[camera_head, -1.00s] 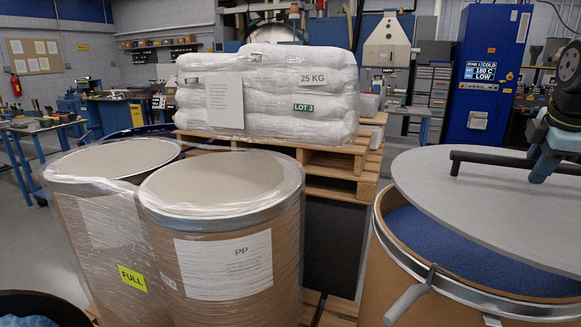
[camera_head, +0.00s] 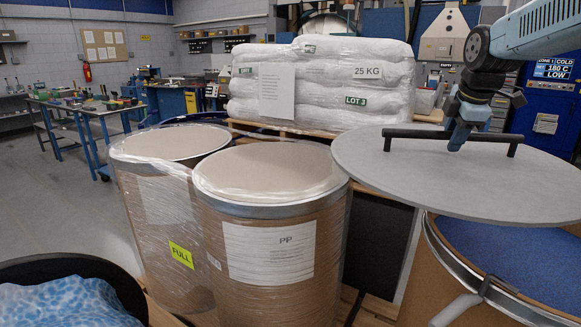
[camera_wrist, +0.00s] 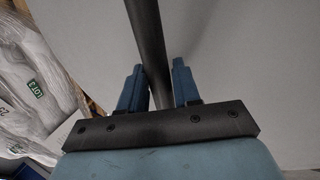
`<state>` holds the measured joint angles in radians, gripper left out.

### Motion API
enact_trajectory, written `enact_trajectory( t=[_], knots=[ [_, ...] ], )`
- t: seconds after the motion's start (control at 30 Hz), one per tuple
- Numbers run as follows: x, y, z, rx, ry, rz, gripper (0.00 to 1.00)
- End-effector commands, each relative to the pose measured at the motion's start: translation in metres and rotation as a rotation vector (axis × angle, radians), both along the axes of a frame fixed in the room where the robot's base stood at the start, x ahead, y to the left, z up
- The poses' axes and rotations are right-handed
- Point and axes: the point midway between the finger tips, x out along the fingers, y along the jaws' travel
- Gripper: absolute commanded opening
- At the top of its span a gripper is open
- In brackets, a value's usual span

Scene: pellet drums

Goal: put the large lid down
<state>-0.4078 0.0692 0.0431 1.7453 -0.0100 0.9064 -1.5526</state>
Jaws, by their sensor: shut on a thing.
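The large lid (camera_head: 400,175) is a flat grey disc with a long black bar handle (camera_head: 415,134). It hangs roughly level above and partly left of an open drum (camera_head: 440,285) holding blue pellets (camera_head: 520,262). My gripper (camera_head: 458,140) is shut on the handle near its middle. In the wrist view my blue fingers (camera_wrist: 160,85) stand on both sides of the dark bar (camera_wrist: 146,40), with the grey lid (camera_wrist: 240,60) behind. The lid hides the drum's back rim.
Two wrapped drums, one marked PP (camera_head: 270,240) and one marked FULL (camera_head: 155,230), stand to the left with closed tops. Wrapped white sacks (camera_head: 320,85) lie on a pallet behind. A black-rimmed container (camera_head: 130,290) with blue-white contents is at front left.

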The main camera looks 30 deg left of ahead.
Motion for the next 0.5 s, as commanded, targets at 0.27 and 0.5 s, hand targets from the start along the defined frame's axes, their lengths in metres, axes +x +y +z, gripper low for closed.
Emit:
enact_trajectory(
  t=[0.27,0.5],
  knots=[
    [-0.007,0.104,-0.007,0.002,-0.002,0.145,0.0],
    [-0.027,0.185,-0.013,0.001,-0.002,0.256,0.0]
  ],
)
